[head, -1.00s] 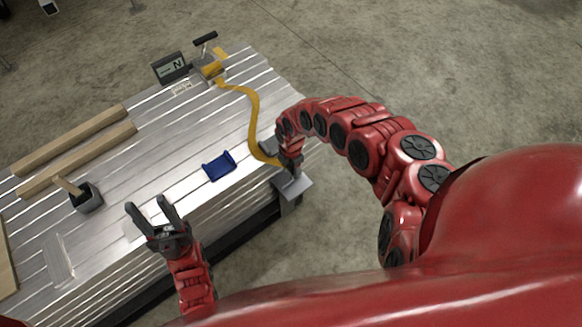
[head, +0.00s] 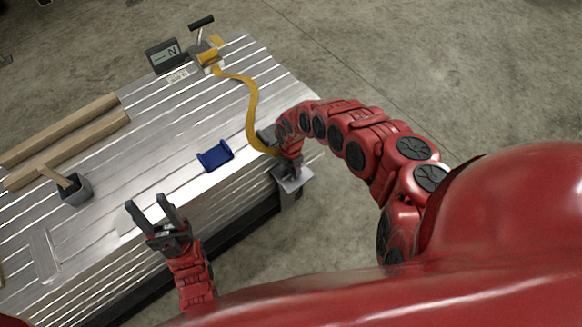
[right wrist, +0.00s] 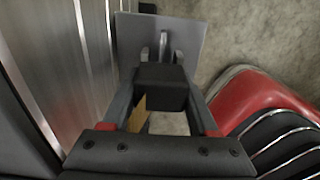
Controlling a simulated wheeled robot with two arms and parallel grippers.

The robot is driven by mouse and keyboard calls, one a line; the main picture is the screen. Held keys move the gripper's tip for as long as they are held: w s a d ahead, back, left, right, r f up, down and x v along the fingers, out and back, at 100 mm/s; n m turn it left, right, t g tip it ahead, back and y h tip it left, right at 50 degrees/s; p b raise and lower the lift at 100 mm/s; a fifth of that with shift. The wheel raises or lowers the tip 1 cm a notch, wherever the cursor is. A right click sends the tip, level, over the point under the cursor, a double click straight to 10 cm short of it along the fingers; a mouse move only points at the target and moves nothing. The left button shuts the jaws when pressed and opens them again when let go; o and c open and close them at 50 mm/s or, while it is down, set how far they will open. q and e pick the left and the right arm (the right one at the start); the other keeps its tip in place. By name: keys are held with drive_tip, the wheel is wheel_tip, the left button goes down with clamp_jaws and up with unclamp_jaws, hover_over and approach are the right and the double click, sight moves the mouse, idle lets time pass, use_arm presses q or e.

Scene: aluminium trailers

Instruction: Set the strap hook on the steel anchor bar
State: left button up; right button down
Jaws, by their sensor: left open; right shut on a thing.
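The yellow strap (head: 251,108) runs in a curve from the ratchet (head: 208,57) at the trailer's far end to my right gripper (head: 290,170) at the near edge. In the right wrist view, my right gripper is shut on a dark block (right wrist: 160,88), which appears to be the strap hook's body. Metal prongs (right wrist: 163,47) show just past the block, over a grey plate (right wrist: 128,38). The plate also shows on a bracket at the trailer edge (head: 295,181). I cannot make out the anchor bar or whether the hook touches it. My left gripper (head: 150,203) is open and empty near the trailer's front edge.
On the ribbed aluminium bed (head: 140,145) lie a blue bracket-like piece (head: 215,156), two wooden beams (head: 70,148) and a grey cup (head: 74,191) with a wooden handle. A display reading "N" (head: 164,56) stands beside the ratchet. Concrete floor is clear to the right.

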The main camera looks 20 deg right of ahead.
drive_tip(key=shift+f, duration=0.4)
drive_tip(key=shift+c, duration=0.4)
unclamp_jaws()
drive_tip(key=shift+w+r, duration=0.15)
drive_tip(key=shift+r, duration=0.4)
wheel_tip(320, 180, up, 16)
drive_tip(key=p, duration=0.6)
drive_tip(key=shift+r, duration=0.2)
